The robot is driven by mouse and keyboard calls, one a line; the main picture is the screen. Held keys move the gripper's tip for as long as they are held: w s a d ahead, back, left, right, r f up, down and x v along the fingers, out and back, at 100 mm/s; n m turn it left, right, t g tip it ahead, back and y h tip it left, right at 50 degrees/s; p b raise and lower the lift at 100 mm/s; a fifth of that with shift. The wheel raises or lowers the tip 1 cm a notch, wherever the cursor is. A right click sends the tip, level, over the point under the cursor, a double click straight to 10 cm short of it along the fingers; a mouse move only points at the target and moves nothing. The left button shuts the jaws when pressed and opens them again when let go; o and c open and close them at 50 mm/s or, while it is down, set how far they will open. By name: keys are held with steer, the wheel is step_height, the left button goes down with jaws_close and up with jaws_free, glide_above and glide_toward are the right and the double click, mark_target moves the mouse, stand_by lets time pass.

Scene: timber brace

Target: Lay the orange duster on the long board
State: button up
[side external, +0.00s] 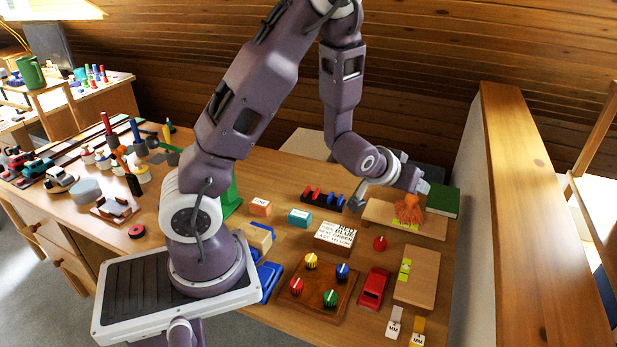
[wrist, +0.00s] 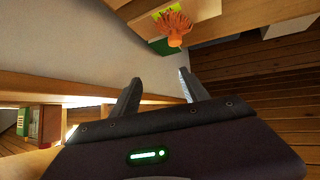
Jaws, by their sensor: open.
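The orange duster (side external: 409,208), a tuft of orange strands, is at the upper of two light wooden boards (side external: 433,226), over its yellow-green label. It appears to rest on this board, though contact is hard to make out. In the wrist view the duster (wrist: 173,27) is at the top, beside the board edge (wrist: 130,11), with its round end toward me. My gripper (wrist: 160,80) is open, with nothing between its fingers. In the side view my gripper (side external: 422,187) is just above and behind the duster, apparently apart from it.
A second board (side external: 418,285) with a similar label lies nearer. A green block (side external: 442,199) is beside the upper board. A red knob (side external: 380,243), a printed box (side external: 335,235), a red car (side external: 373,288) and a knob panel (side external: 318,288) stand left. A wood-topped wall (side external: 520,200) rises at right.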

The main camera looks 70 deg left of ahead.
steer(key=s+d+r+m+g+h, duration=0.1)
steer(key=s+d+r, duration=0.2)
steer(key=r, duration=0.2)
steer(key=s+d+r+m+h, duration=0.1)
steer(key=s+d+r, duration=0.2)
steer(key=s+r, duration=0.15)
steer(key=s+d+r+m+g, duration=0.1)
steer(key=s+d+r+m, duration=0.1)
steer(key=s, duration=0.8)
steer(key=s+d+r+m+g+h, duration=0.1)
steer(key=s+r, duration=0.3)
steer(key=s, duration=0.7)
steer(key=shift+d+m+g+h, duration=0.3)
steer(key=shift+d+m+g, duration=0.1)
steer(key=shift+d+g, duration=0.15)
